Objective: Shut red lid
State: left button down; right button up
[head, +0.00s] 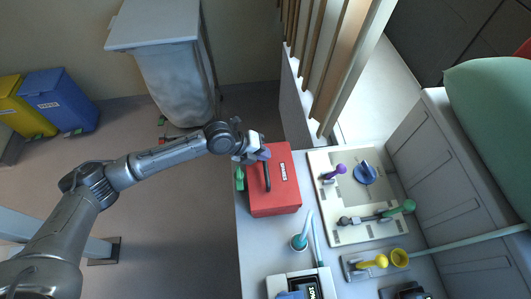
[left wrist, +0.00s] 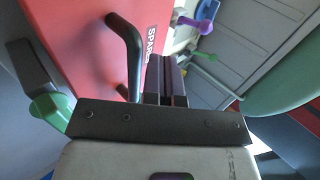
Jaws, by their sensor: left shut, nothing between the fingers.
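The red lid (head: 283,168) with a black bar handle (head: 267,177) and a "SPARES" label tops a red box on the grey counter. It looks flat on the box, but I cannot tell whether a small gap stays along its edge. My left gripper (head: 263,153) is shut and empty over the lid's far left part, by the handle's far end. In the left wrist view the red lid (left wrist: 90,28) fills the upper left, and the gripper's dark fingers (left wrist: 165,75) are together just right of the handle (left wrist: 128,50). Contact is unclear. My right gripper is not in view.
A green piece (head: 239,178) sits at the box's left side. A pale tray (head: 347,228) with purple, blue and green-handled items lies to the right. Slats (head: 330,60) rise behind.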

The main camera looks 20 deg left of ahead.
pick_arm(q)
jog(key=shift+s+a+f+b, duration=0.3)
jog(key=shift+a+f+b, duration=0.1)
jog(key=shift+f, duration=0.1)
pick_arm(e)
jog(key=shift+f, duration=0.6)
pick_arm(q)
jog(key=shift+a+f, duration=0.1)
jog(key=shift+f, duration=0.05)
jog(key=shift+r+p, duration=0.3)
jog(key=shift+r, duration=0.15)
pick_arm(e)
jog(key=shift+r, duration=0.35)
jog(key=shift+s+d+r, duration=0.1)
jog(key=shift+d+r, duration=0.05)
pick_arm(q)
jog(key=v, duration=1.1)
jog(key=shift+r, duration=0.45)
